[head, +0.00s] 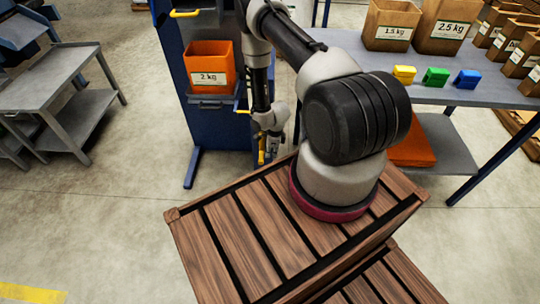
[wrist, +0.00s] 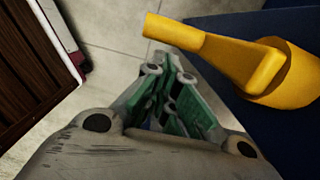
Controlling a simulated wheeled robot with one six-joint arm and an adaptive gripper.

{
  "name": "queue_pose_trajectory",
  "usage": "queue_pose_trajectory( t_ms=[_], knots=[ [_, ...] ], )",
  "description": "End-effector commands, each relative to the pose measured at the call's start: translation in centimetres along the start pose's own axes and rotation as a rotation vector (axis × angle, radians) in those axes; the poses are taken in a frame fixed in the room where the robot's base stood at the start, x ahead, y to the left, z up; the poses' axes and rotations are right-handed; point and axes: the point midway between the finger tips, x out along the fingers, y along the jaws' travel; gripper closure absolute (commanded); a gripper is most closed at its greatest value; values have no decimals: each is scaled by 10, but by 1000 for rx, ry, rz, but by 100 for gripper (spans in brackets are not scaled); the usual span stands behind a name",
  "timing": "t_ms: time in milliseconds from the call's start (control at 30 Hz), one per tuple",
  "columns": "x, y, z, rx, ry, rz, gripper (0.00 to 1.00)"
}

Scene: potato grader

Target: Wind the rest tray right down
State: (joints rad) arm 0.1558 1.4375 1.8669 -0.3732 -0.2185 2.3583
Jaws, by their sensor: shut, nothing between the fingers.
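The rest tray (head: 212,99) is a blue-grey shelf on the front of the blue stand, with an orange bin (head: 210,65) marked 2 kg on it. A yellow crank (head: 262,156) shows low at the stand's right side, partly hidden by my gripper (head: 272,150). In the wrist view the crank (wrist: 262,65) is large at upper right, its bar reaching left across the top. My gripper (wrist: 172,75) is shut and empty, its green-sided fingers just left of and below the crank. I cannot tell whether they touch it.
My arm stands over a slatted wooden crate (head: 245,235). A grey bench (head: 462,88) at right carries cardboard boxes and yellow, green and blue small blocks. A grey trolley (head: 60,75) stands at left. The floor between trolley and stand is clear.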

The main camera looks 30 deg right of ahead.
Motion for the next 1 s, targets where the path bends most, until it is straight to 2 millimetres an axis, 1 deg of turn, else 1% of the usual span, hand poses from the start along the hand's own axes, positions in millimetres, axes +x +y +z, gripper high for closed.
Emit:
queue_pose_trajectory(
  t_ms=[33,100,300,400,500,600,700,1000],
  knots=[
    [-7,2,-11,8,3,4,100],
    [-18,4,-21,10,6,6,100],
    [-69,4,-26,9,7,7,100],
    [-88,5,-29,11,8,9,100],
    [-101,5,-30,10,8,9,100],
    [-108,5,-31,11,8,10,100],
    [-111,6,-32,11,9,11,100],
    [-111,6,-32,12,10,12,100]
  ],
)
